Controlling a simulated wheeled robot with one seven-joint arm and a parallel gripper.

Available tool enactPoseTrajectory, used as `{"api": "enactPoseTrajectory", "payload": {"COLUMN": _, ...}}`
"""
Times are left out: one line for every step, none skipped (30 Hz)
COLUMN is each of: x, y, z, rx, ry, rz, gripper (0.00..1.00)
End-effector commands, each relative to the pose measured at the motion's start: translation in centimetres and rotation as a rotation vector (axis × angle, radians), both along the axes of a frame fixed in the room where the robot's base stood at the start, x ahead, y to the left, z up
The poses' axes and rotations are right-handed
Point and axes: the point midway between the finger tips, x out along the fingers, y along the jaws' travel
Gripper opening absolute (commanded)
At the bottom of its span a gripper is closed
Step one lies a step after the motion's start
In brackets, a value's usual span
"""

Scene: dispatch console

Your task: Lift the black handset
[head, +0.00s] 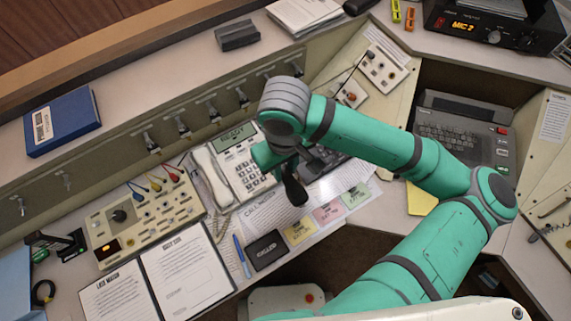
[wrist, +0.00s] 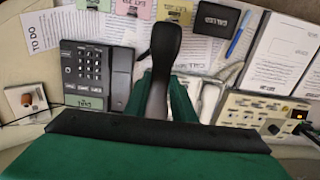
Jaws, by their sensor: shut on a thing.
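The black handset (head: 295,190) is in my gripper, its lower end sticking out below the jaws in the head view. In the wrist view the handset (wrist: 162,55) stands out large between the green fingers of my gripper (wrist: 160,95), which is shut on it. It looks clear of the black desk phone (wrist: 90,70), though the exact gap is hard to judge. In the head view my gripper (head: 284,165) and arm cover part of the black phone (head: 325,162). The handset's upper end is hidden there.
A white phone (head: 236,165) with its own handset (head: 211,178) stands close on the left. A knob panel (head: 145,220) lies farther left. Paper notes (head: 327,212), a black CALLED box (head: 266,250) and a blue pen (head: 242,255) lie in front.

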Motion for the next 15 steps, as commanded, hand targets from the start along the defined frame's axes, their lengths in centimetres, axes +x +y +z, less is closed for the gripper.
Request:
{"api": "enactPoseTrajectory", "payload": {"x": -0.1, "y": -0.1, "z": 0.2, "rx": 0.000, "ry": -0.001, "rz": -0.005, "gripper": 0.00}}
{"api": "enactPoseTrajectory", "payload": {"x": -0.2, "y": -0.2, "z": 0.3, "rx": 0.000, "ry": -0.001, "rz": -0.008, "gripper": 0.00}}
{"api": "enactPoseTrajectory", "payload": {"x": -0.3, "y": -0.2, "z": 0.5, "rx": 0.000, "ry": -0.001, "rz": -0.011, "gripper": 0.00}}
{"api": "enactPoseTrajectory", "payload": {"x": -0.3, "y": -0.3, "z": 0.7, "rx": -0.001, "ry": -0.002, "rz": -0.013, "gripper": 0.00}}
{"api": "enactPoseTrajectory", "payload": {"x": -0.3, "y": -0.3, "z": 0.9, "rx": -0.001, "ry": -0.002, "rz": -0.016, "gripper": 0.00}}
{"api": "enactPoseTrajectory", "payload": {"x": -0.4, "y": -0.4, "z": 1.2, "rx": -0.001, "ry": -0.002, "rz": -0.018, "gripper": 0.00}}
{"api": "enactPoseTrajectory", "payload": {"x": -0.4, "y": -0.4, "z": 1.4, "rx": -0.002, "ry": -0.003, "rz": -0.020, "gripper": 0.00}}
{"api": "enactPoseTrajectory", "payload": {"x": -0.4, "y": -0.5, "z": 1.6, "rx": -0.002, "ry": -0.003, "rz": -0.022, "gripper": 0.00}}
{"api": "enactPoseTrajectory", "payload": {"x": -0.4, "y": -0.5, "z": 1.9, "rx": -0.001, "ry": -0.002, "rz": -0.022, "gripper": 0.00}}
{"api": "enactPoseTrajectory", "payload": {"x": -0.4, "y": -0.5, "z": 2.1, "rx": 0.000, "ry": -0.001, "rz": -0.022, "gripper": 0.00}}
{"api": "enactPoseTrajectory", "payload": {"x": -0.4, "y": -0.5, "z": 2.3, "rx": -0.001, "ry": -0.003, "rz": -0.023, "gripper": 0.00}}
{"api": "enactPoseTrajectory", "payload": {"x": -0.4, "y": -0.6, "z": 2.6, "rx": -0.001, "ry": -0.003, "rz": -0.024, "gripper": 0.00}}
{"api": "enactPoseTrajectory", "payload": {"x": -0.4, "y": -0.6, "z": 2.8, "rx": -0.001, "ry": -0.002, "rz": -0.024, "gripper": 0.00}}
{"api": "enactPoseTrajectory", "payload": {"x": -0.4, "y": -0.6, "z": 3.0, "rx": -0.001, "ry": -0.002, "rz": -0.023, "gripper": 0.00}}
{"api": "enactPoseTrajectory", "payload": {"x": -0.4, "y": -0.6, "z": 3.3, "rx": -0.001, "ry": -0.002, "rz": -0.024, "gripper": 0.00}}
